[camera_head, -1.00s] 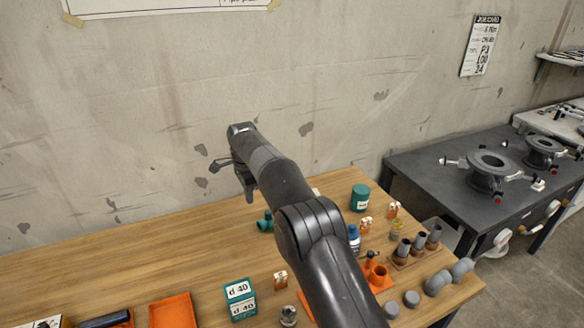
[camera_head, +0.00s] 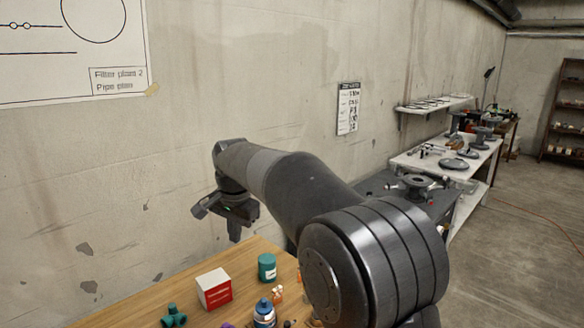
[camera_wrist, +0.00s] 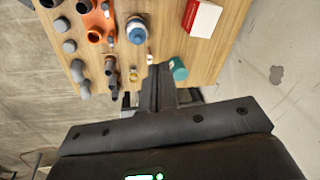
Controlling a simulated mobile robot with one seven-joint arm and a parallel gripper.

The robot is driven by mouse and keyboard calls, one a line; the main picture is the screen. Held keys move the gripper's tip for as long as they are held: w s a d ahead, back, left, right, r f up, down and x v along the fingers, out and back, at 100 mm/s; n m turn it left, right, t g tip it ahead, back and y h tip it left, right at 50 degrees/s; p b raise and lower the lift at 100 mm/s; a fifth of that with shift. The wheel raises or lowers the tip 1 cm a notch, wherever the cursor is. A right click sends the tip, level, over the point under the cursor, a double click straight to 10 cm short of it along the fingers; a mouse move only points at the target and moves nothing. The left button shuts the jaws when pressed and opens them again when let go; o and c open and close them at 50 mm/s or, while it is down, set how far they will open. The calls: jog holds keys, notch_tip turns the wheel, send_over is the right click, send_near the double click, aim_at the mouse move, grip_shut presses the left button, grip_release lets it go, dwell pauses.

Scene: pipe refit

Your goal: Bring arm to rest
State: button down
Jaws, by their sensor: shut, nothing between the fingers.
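My arm reaches out in the head view, and my gripper (camera_head: 234,226) hangs from its end, pointing down, in front of the concrete wall and above the far part of the wooden table (camera_head: 140,297). In the wrist view my gripper (camera_wrist: 165,88) shows its fingers together with nothing between them. It is apart from every object on the table. My forearm and elbow hide part of the table's right side in the head view.
Below stand a red-and-white box (camera_head: 214,289), a green canister (camera_head: 267,267), a blue-and-white bottle (camera_head: 264,314) and a green pipe fitting (camera_head: 174,317). In the wrist view, grey pipe pieces (camera_wrist: 69,46) line the table edge. A dark table with a flange (camera_head: 418,186) stands right.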

jog(key=s+d+r+n+t, duration=0.1)
jog(key=s+d+r, duration=0.1)
jog(key=s+d, duration=0.6)
jog(key=s+d+r+n+t, duration=0.1)
jog(key=s+d+r+n, duration=0.15)
jog(key=s+d, duration=0.6)
jog(key=s+d+f+n, duration=0.1)
jog(key=s+d+f, duration=0.3)
jog(key=s+d, duration=0.2)
jog(key=s+d+f+t+h, duration=0.1)
jog(key=s+d+f, duration=0.3)
jog(key=s+d, duration=0.2)
jog(key=s, duration=0.2)
jog(key=shift+s+d+n+t, duration=0.15)
jog(key=shift+s+n+t, duration=0.15)
jog(key=shift+s+n, duration=0.05)
